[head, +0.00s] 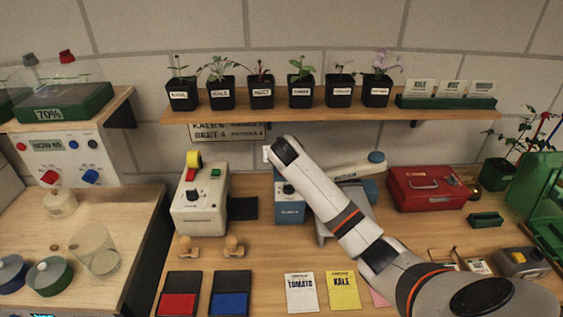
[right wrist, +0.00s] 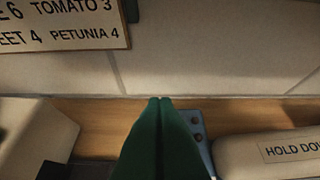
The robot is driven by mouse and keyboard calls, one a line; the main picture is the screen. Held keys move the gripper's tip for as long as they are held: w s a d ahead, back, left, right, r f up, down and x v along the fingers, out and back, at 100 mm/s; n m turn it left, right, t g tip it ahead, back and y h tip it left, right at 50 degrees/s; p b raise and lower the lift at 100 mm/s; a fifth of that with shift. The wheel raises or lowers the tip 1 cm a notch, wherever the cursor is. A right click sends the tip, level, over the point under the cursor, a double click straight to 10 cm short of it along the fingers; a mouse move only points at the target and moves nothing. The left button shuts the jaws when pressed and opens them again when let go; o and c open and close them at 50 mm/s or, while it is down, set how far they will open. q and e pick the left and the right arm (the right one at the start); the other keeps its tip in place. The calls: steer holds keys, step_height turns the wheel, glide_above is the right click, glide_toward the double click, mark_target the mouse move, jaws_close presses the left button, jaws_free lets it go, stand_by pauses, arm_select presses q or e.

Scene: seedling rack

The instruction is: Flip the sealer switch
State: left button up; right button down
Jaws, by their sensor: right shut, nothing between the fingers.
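The blue box (head: 290,208) with a dark dial on its front, which looks like the sealer body, stands at the back of the bench. A pale bar (head: 357,171) extends right from behind my arm. In the right wrist view a pale bar labelled "HOLD DOWN" (right wrist: 265,152) lies at right, and a blue-grey part with dark round spots (right wrist: 197,130) shows beside my fingers. I cannot tell which part is the switch. My right gripper (right wrist: 160,99) has its green fingers together and empty, above the bench near the wall. In the head view my arm hides it. My left gripper is out of view.
A cream machine (head: 198,207) with a yellow roll and red and green buttons stands left of the blue box. A red toolbox (head: 428,188) stands right. A shelf (head: 335,114) with potted seedlings hangs above. Seed packets (head: 301,291) and ink pads lie in front.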

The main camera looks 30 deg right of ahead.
steer(key=f, duration=0.1)
steer(key=w+f, duration=0.1)
steer(key=f+p, duration=0.1)
steer(key=shift+w+d+f, duration=0.15)
steer(key=shift+d, duration=0.25)
steer(key=shift+f, duration=0.6)
steer(key=shift+w+f, duration=0.1)
steer(key=shift+f, duration=0.1)
steer(key=shift+f, duration=0.1)
steer(key=shift+w+d+f, duration=0.1)
steer(key=shift+w+f, duration=0.05)
steer(key=shift+f, duration=0.2)
steer(key=shift+r, duration=0.2)
